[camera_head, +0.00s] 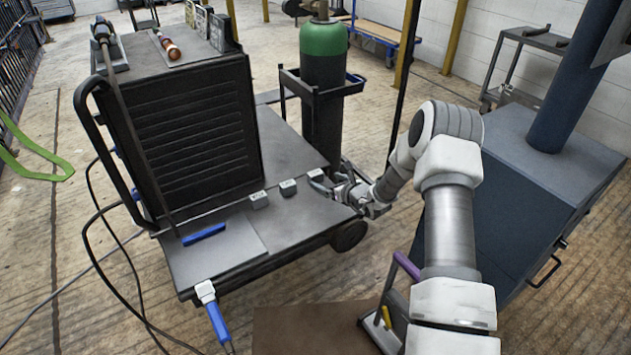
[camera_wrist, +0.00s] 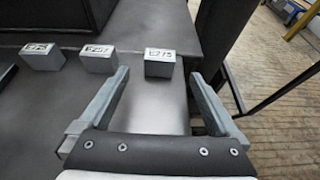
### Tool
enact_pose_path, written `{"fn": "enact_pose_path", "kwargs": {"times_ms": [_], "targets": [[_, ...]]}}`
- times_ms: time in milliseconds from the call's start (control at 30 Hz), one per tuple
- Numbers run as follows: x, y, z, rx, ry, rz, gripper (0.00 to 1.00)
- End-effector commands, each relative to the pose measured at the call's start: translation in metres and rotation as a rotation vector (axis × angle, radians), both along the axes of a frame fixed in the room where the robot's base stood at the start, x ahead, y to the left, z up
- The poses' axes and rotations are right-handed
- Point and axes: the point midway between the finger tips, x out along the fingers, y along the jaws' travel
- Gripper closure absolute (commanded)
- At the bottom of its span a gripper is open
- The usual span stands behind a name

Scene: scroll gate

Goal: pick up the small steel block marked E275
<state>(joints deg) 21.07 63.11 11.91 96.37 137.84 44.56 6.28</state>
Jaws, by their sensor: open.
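The small steel block marked E275 (camera_wrist: 160,64) stands on the grey cart deck, its label readable in the wrist view. My gripper (camera_wrist: 159,75) is open, with one finger to the left of the block and one to the right. The block sits around the level of the fingertips, with a visible gap to each finger; the jaws hold nothing. In the head view my gripper (camera_head: 322,182) is low over the cart's right edge, with the E275 block (camera_head: 316,174) at its fingertips, partly hidden.
Two similar blocks stand left of E275: a middle one (camera_wrist: 98,59), close to my left finger, and a farther one (camera_wrist: 42,56). A green-topped cylinder (camera_head: 324,70) stands behind. A blue-handled tool (camera_head: 204,235) lies on the cart's front plate.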

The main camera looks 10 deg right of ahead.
Motion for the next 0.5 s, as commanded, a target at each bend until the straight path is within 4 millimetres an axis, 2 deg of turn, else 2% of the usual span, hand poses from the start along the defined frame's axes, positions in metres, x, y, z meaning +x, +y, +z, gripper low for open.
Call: {"fn": "enact_pose_path", "kwargs": {"times_ms": [167,333,500], "targets": [[0.010,0.004,-0.004,0.000,-0.002,0.001,0.03],[0.034,0.014,-0.009,0.000,-0.004,0.001,0.03],[0.048,0.019,-0.014,0.000,-0.001,0.001,0.03]]}}
